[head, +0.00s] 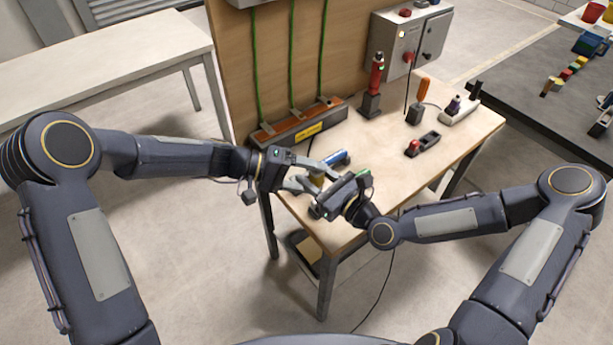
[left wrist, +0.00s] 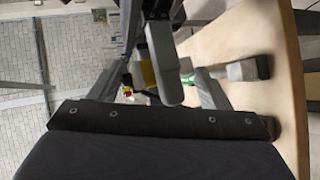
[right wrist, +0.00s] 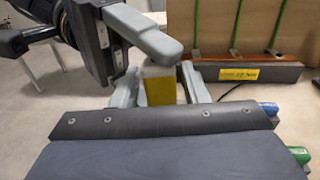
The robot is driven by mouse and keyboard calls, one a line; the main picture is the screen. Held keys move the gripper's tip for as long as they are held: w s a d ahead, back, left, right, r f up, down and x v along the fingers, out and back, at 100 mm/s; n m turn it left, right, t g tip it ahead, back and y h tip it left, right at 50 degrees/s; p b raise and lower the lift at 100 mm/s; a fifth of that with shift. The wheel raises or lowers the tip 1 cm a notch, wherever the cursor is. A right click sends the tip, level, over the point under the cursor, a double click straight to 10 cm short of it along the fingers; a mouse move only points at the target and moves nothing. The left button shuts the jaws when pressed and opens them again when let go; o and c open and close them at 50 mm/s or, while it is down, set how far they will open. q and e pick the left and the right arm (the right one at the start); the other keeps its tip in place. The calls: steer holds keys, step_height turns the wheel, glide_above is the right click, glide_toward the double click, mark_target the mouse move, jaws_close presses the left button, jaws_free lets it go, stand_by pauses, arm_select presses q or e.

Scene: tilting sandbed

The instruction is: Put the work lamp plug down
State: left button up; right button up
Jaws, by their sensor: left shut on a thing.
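A yellow block-shaped body, which I take to be the work lamp plug (head: 317,180), sits between my two grippers near the workbench's left front edge. It shows upright in the right wrist view (right wrist: 160,85) and partly in the left wrist view (left wrist: 148,73). My left gripper (head: 304,178) is shut on it; the fingers' contact is partly hidden. My right gripper (head: 327,196) is close beside it; in the right wrist view its fingers stand apart on either side of the yellow body, with gaps. Whether the plug touches the bench is hidden.
On the workbench (head: 455,150) lie a blue-ended piece (head: 337,159) and a green-ended piece (head: 364,178) near the grippers. The bench's right middle has free room.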

steer(key=shift+o, duration=0.7)
